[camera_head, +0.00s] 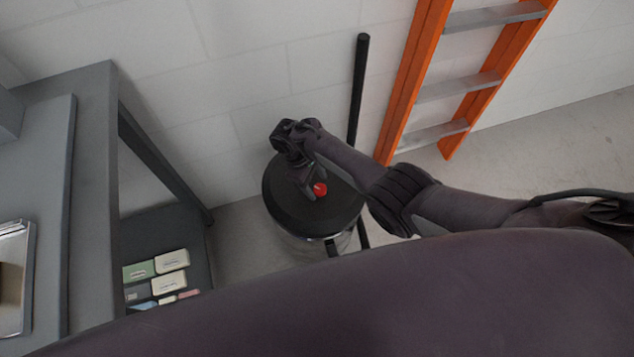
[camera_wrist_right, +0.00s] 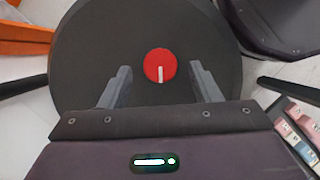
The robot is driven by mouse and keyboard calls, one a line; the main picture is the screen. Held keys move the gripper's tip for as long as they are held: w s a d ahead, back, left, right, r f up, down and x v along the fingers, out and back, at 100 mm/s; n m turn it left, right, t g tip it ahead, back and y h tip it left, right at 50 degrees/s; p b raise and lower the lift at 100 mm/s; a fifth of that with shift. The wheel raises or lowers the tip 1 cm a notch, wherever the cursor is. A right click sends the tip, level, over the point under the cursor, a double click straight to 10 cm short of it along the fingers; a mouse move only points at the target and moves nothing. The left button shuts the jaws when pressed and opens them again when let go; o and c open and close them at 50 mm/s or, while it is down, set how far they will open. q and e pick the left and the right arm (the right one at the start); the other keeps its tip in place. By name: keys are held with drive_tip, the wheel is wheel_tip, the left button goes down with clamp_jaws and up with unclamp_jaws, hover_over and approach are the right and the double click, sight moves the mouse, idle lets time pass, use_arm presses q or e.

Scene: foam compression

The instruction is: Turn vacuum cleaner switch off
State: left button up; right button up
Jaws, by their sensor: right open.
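The vacuum cleaner (camera_head: 290,208) stands on the floor by the wall, with a round black lid and a shiny body below. Its switch (camera_head: 320,189) is a red round knob on the lid. In the right wrist view the red switch (camera_wrist_right: 160,65) bears a white mark pointing down the picture. My right gripper (camera_head: 308,192) is open just above the lid at the switch. In the wrist view the switch shows between and a little beyond the two fingertips (camera_wrist_right: 160,75), with a gap on each side. My left gripper is not in view.
A grey shelf unit (camera_head: 92,150) stands at the left, with several small boxes (camera_head: 155,270) on its lower shelf. A black pole (camera_head: 358,90) rises behind the vacuum. An orange ladder (camera_head: 405,75) leans at the wall on the right.

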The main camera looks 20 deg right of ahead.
drive_tip(key=p+v, duration=0.1)
drive_tip(key=v, duration=0.5)
drive_tip(key=shift+r, duration=0.2)
drive_tip(key=shift+w+a, duration=0.1)
